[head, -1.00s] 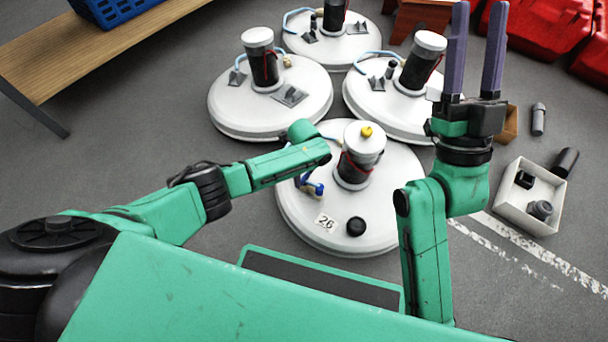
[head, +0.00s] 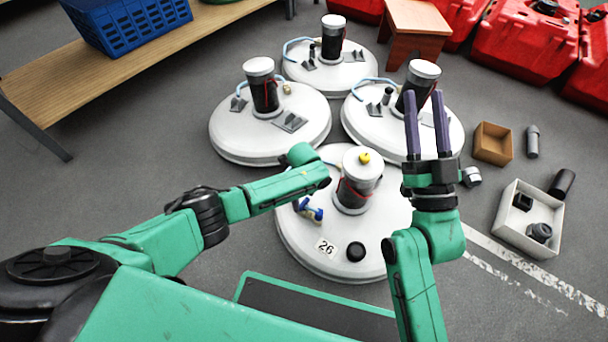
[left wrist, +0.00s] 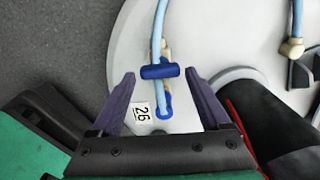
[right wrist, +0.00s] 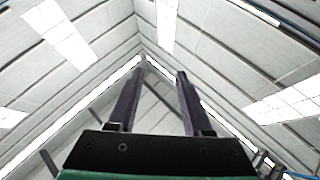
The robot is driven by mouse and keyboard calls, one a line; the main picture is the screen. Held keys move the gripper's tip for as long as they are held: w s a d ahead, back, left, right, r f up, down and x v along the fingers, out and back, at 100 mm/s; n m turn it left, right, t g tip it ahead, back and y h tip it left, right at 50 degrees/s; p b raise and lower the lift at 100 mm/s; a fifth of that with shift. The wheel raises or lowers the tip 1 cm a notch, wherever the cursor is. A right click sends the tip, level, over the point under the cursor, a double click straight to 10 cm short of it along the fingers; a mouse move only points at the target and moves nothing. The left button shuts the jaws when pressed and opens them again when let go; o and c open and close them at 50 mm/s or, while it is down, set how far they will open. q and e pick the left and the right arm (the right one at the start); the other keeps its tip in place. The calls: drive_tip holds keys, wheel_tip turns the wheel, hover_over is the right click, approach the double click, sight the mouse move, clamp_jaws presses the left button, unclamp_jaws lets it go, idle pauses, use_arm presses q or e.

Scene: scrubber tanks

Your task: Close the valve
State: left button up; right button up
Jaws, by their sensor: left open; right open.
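The nearest white tank (head: 300,248) bears a label (head: 326,247) reading 26. Its blue valve (head: 309,211) sits on the tank's left side. In the left wrist view, the blue valve handle (left wrist: 153,72) lies crosswise over a pale blue hose (left wrist: 160,25). My left gripper (left wrist: 159,74) is open, with one finger on each side of the handle in the picture; I cannot tell whether they touch it. Its fingers are hidden in the head view. My right gripper (head: 424,95) is open, empty and raised, pointing up; the right wrist view shows only the roof beyond it.
Tank 26 has a capped black column (head: 352,192) and a black knob (head: 356,251). Several similar tanks stand behind it. A white box (head: 530,245) and an open brown box (head: 493,143) stand on the floor at right. A wooden bench (head: 75,85) is at upper left.

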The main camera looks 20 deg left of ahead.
use_arm(q)
wheel_tip(320, 180, up, 2)
drive_tip(key=shift+r+p, duration=0.1)
drive_tip(key=shift+p, duration=0.55)
use_arm(e)
wheel_tip(320, 180, down, 14)
drive_tip(key=s+a+m+g+h, duration=0.1)
drive_tip(key=a+g+h, duration=0.1)
drive_tip(key=g, duration=0.3)
use_arm(q)
wheel_tip(320, 180, up, 2)
drive_tip(key=shift+p, duration=0.7)
wheel_tip(320, 180, up, 3)
drive_tip(key=shift+r+p, duration=0.1)
drive_tip(key=shift+p, duration=0.95)
wheel_tip(320, 180, up, 6)
drive_tip(key=p, duration=0.3)
hover_over(304, 202)
drive_tip(key=shift+s+f, duration=0.1)
drive_tip(key=shift+f, duration=0.15)
use_arm(e)
drive_tip(key=s+f+g, duration=0.7)
drive_tip(key=s+f, duration=0.4)
drive_tip(key=f, duration=0.1)
drive_tip(key=shift+s+a+f, duration=0.25)
drive_tip(key=shift+s, duration=0.05)
drive_tip(key=shift+h, duration=0.3)
